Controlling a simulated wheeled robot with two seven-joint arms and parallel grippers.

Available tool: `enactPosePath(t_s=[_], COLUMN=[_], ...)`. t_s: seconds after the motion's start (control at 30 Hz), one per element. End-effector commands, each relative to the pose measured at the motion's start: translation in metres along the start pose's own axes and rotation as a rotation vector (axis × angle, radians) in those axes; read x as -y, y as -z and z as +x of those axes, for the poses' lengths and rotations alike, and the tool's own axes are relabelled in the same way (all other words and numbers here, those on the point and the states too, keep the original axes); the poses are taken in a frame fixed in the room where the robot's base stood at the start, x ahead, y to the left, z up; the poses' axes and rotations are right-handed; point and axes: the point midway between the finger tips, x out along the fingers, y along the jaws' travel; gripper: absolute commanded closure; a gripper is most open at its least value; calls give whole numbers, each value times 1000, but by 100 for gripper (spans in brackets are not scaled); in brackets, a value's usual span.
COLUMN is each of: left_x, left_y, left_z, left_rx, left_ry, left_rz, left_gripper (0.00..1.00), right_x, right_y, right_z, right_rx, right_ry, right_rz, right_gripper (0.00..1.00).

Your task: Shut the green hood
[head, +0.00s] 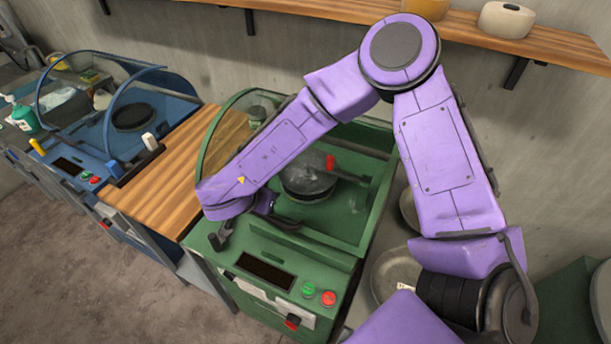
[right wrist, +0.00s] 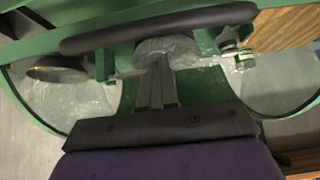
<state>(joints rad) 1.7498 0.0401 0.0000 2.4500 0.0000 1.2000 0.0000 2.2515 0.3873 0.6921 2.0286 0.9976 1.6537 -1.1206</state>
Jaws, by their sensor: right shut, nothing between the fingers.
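The green machine (head: 255,250) stands in the middle of the head view, with a dark round part in its well. Its green hood (head: 218,126) has a curved frame and clear panels and stands raised at the back left, partly hidden by my right arm. In the right wrist view, a dark padded bar (right wrist: 100,38) crosses above my right gripper (right wrist: 156,62). The gripper is shut and empty, its tips just below the bar in the picture; contact cannot be told. In the head view the gripper is mostly hidden behind my wrist. My left gripper is out of view.
A blue machine (head: 75,168) with a raised hood stands to the left, beyond a wooden worktop (head: 165,170). A wall shelf (head: 540,45) runs above. Metal bowls (head: 395,270) lie right of the green machine. Green and red buttons (head: 328,298) sit on its front panel.

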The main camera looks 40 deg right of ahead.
Motion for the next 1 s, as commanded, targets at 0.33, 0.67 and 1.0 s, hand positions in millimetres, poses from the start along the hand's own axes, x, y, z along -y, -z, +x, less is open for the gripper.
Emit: enactPosePath(t_s=[0.33,0.67,1.0], left_x=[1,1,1], left_y=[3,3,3], left_z=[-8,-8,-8], left_rx=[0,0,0], left_ry=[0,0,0], left_rz=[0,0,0], left_gripper=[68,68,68], right_x=[0,1,0], right_y=[28,53,57], right_z=[-34,-63,-69], right_rx=[0,0,1], right_ry=[2,3,2], right_rz=[3,2,-1], right_gripper=[100,100,100])
